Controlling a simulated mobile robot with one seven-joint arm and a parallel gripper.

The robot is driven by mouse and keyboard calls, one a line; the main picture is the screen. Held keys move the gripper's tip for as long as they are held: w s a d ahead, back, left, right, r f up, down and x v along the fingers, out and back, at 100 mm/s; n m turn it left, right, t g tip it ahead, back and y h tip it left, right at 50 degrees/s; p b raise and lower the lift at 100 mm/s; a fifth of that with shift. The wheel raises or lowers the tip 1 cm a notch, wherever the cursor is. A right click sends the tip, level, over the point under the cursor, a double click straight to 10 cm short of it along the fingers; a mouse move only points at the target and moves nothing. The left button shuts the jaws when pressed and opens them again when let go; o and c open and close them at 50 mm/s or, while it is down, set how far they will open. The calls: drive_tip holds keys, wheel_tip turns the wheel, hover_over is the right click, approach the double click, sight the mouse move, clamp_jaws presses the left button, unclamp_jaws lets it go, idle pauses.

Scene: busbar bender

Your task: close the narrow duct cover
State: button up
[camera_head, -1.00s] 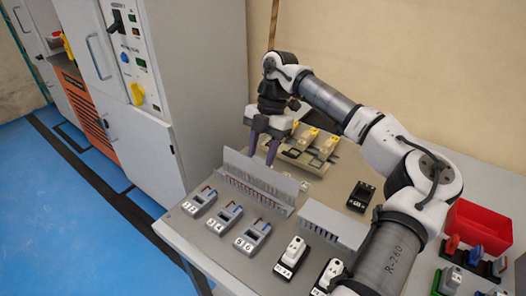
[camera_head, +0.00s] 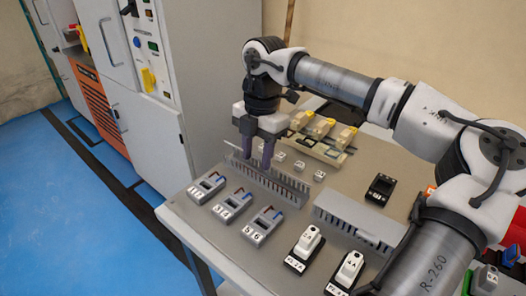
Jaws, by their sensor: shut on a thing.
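The narrow wiring duct (camera_head: 286,194) is a grey slotted channel on the bench, behind a row of small grey devices. Its thin grey cover (camera_head: 233,149) runs along the back side of the slots and is still raised rather than flat over them. My gripper (camera_head: 257,164) points down at the duct, with its dark fingers at the cover and shut on it. The fingers hide the middle of the cover and the exact contact.
A second grey duct (camera_head: 355,219) lies to the right. Small numbered devices (camera_head: 262,226) and white-topped switches (camera_head: 307,243) stand in front. Yellow-topped parts (camera_head: 322,128) stand behind my gripper. A black device (camera_head: 381,189) sits farther right. A grey cabinet (camera_head: 145,110) stands left.

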drive_tip(key=shift+s+a+f+b, duration=0.4)
drive_tip(key=shift+s+f+b, duration=0.25)
drive_tip(key=shift+f+b, duration=0.35)
drive_tip(key=f+t+h+b, duration=0.1)
drive_tip(key=b, duration=0.2)
drive_tip(key=s+a+f+t+h+b, duration=0.1)
drive_tip(key=t+b, duration=0.1)
drive_tip(key=b, duration=0.1)
drive_tip(key=f+t+h+b, duration=0.1)
drive_tip(key=b, duration=0.2)
drive_tip(key=f+t+h+b, duration=0.1)
drive_tip(key=t+b, duration=0.1)
drive_tip(key=b, duration=0.2)
drive_tip(key=shift+s+a+f+t+h, duration=0.1)
drive_tip(key=shift+s+a+t+h, duration=0.1)
drive_tip(key=shift+s+t+h, duration=0.15)
clamp_jaws()
drive_tip(key=shift+c, duration=1)
unclamp_jaws()
drive_tip(key=shift+r, duration=0.2)
drive_tip(key=o, duration=1.2)
